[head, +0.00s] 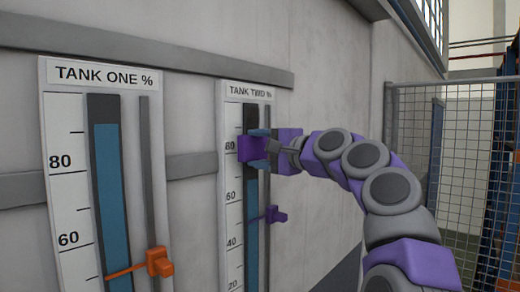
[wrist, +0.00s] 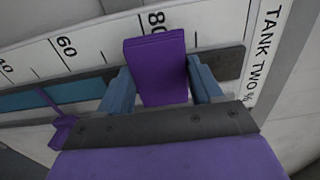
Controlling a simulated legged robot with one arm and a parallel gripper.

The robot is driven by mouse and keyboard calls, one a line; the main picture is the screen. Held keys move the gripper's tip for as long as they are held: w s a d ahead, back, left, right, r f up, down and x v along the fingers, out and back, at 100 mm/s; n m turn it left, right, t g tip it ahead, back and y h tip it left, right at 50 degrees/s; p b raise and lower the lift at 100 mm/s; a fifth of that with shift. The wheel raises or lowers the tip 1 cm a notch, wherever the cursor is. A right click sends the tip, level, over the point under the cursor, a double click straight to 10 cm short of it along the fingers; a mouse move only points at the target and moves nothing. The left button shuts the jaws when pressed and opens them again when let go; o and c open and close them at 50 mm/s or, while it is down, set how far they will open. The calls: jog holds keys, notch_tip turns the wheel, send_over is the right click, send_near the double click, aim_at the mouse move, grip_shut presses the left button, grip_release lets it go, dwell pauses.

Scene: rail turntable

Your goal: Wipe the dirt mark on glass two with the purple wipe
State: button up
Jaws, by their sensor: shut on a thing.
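The purple wipe (head: 247,149) is a block-like pad held between the blue fingers of my gripper (head: 259,148). It is in front of glass two (head: 251,195), the upright tube on the TANK TWO % board, near the 80 mark. In the wrist view the wipe (wrist: 156,68) stands between both fingers and covers part of glass two (wrist: 82,93). I cannot tell whether the wipe touches the glass. The dirt mark does not show; the wipe and fingers hide part of the tube. Glass two is dark above and blue below the wipe.
A purple pointer (head: 276,215) sits on the tank two rail below my gripper. The TANK ONE % board (head: 62,205) with an orange pointer (head: 159,262) is to the left. A wire mesh fence (head: 460,150) stands at the right.

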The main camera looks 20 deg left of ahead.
jog(key=shift+w+a+p, duration=0.25)
jog(key=shift+a+p, duration=0.2)
jog(key=shift+a, duration=0.2)
jog(key=shift+w+d+r+p, duration=0.15)
jog(key=shift+w+d+p, duration=0.15)
jog(key=shift+w+p, duration=0.4)
jog(key=shift+w+d+f+b, duration=0.1)
jog(key=shift+f+b, duration=0.2)
jog(key=shift+s+a+r+b, duration=0.1)
jog(key=shift+s+a+b, duration=0.1)
jog(key=shift+s, duration=0.25)
jog(key=shift+s+a+r+b, duration=0.1)
jog(key=shift+s+a+b, duration=0.1)
jog(key=shift+s, duration=0.2)
jog(key=shift+w+r+p, duration=0.1)
jog(key=shift+r+p, duration=1.15)
jog(key=shift+r, duration=0.25)
jog(key=shift+d+f, duration=0.1)
